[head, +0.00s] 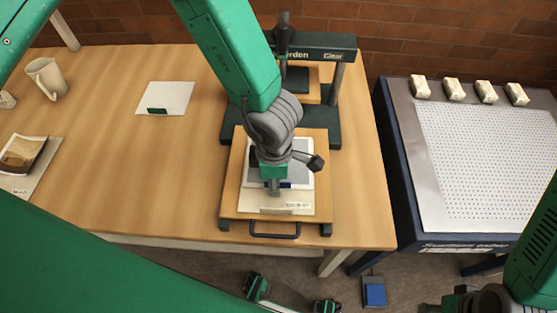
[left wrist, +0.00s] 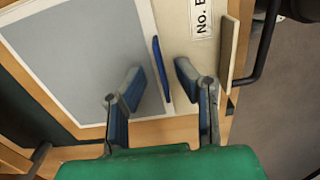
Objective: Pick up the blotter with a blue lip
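The blotter with a blue lip (left wrist: 80,60) is a pale sheet with a grey middle, lying on the wooden press board (head: 228,190). In the head view its white part (head: 302,174) shows beside my left gripper (head: 273,187), which covers much of it. In the left wrist view the blue lip (left wrist: 161,69) stands along the sheet's edge. My left gripper (left wrist: 158,80) is open there, with one finger on each side of the lip and a gap to it. My right arm (head: 530,250) shows at the lower right; its gripper is mostly cut off.
A cream labelled board (head: 250,202) lies under the blotter. The dark press (head: 320,115) stands behind. A blotter with a green lip (head: 170,95), a mug (head: 47,78) and a photo (head: 22,153) sit to the left. A perforated table (head: 480,160) with several white blocks is right.

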